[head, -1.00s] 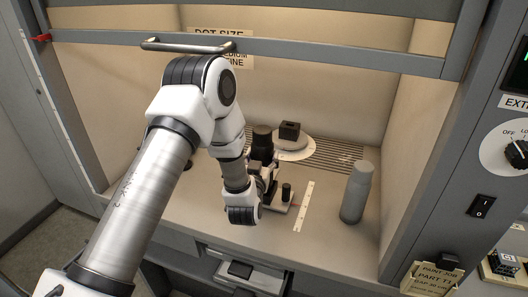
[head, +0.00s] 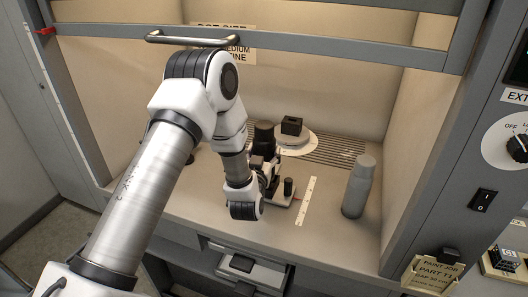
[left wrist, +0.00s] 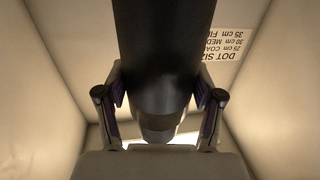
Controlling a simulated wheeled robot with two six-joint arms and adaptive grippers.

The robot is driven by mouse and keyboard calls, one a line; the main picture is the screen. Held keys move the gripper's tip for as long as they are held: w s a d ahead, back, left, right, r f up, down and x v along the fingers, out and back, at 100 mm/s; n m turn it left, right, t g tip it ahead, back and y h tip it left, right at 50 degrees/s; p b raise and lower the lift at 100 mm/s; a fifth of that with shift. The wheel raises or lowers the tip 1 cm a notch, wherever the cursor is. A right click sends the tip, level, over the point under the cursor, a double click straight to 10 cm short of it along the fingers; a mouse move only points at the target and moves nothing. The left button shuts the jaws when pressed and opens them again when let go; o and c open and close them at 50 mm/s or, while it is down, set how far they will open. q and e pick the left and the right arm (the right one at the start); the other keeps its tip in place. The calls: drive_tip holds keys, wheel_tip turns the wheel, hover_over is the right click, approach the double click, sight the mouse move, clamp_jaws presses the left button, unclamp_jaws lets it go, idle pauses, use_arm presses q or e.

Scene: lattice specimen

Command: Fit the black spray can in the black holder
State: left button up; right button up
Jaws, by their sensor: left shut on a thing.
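The black spray can (left wrist: 160,45) stands between the two fingers of my left gripper (left wrist: 160,115), which is shut on it in the left wrist view. In the head view the can (head: 264,134) shows as a dark upright cylinder above my left gripper (head: 262,168), inside the booth. A black block with an opening in its top (head: 291,125) sits on a round pale plate (head: 312,143) just right of and behind the can. I cannot tell whether this block is the black holder. The can's lower end is hidden by the gripper. My right gripper is not in view.
A grey can (head: 358,187) stands at the right of the booth floor. A white base with a short black post (head: 288,187) and a white strip (head: 306,202) lie right of my gripper. A metal handle bar (head: 200,41) crosses above. The floor around the grey can is clear.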

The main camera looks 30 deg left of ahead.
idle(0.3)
use_arm(q)
drive_tip(key=shift+f+b, duration=0.85)
drive_tip(key=shift+f, duration=0.05)
drive_tip(key=shift+s+f+b, duration=0.1)
drive_tip(key=shift+f+b, duration=0.65)
drive_tip(key=shift+f, duration=0.25)
idle(0.8)
drive_tip(key=o, duration=1.1)
drive_tip(key=shift+o, duration=0.6)
drive_tip(key=v, duration=0.5)
